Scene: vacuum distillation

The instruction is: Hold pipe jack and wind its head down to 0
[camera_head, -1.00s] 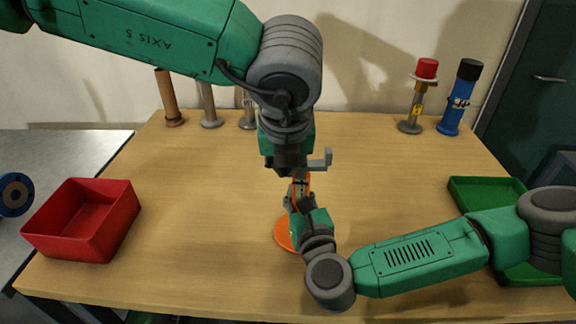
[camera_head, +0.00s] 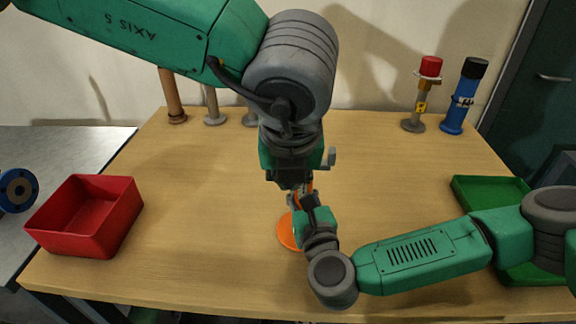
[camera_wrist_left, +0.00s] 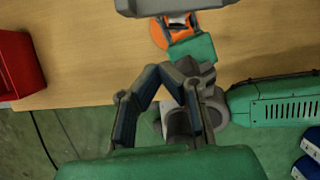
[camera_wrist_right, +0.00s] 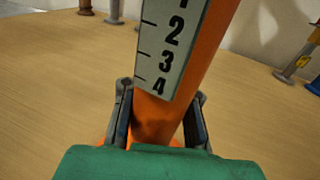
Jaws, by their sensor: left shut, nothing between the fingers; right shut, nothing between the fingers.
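The orange pipe jack stands upright on the table on a round orange base (camera_head: 289,232). Its post (camera_wrist_right: 150,122) fills the middle of the right wrist view, with a white scale (camera_wrist_right: 172,45) marked down to 4. A grey part at its head (camera_head: 331,158) shows beside my left gripper (camera_head: 290,183), which hides the rest. In the left wrist view my left gripper (camera_wrist_left: 174,70) has its fingertips together, with a grey bar (camera_wrist_left: 175,7) ahead. My right gripper (camera_wrist_right: 160,118) is low at the post, a finger to either side; the fingertips and any contact are hidden.
A red bin (camera_head: 88,214) stands at the left and a green tray (camera_head: 490,190) at the right. Several pipe-like stands line the back edge, among them a red-topped one (camera_head: 421,95) and a blue one (camera_head: 461,97). The table between is clear.

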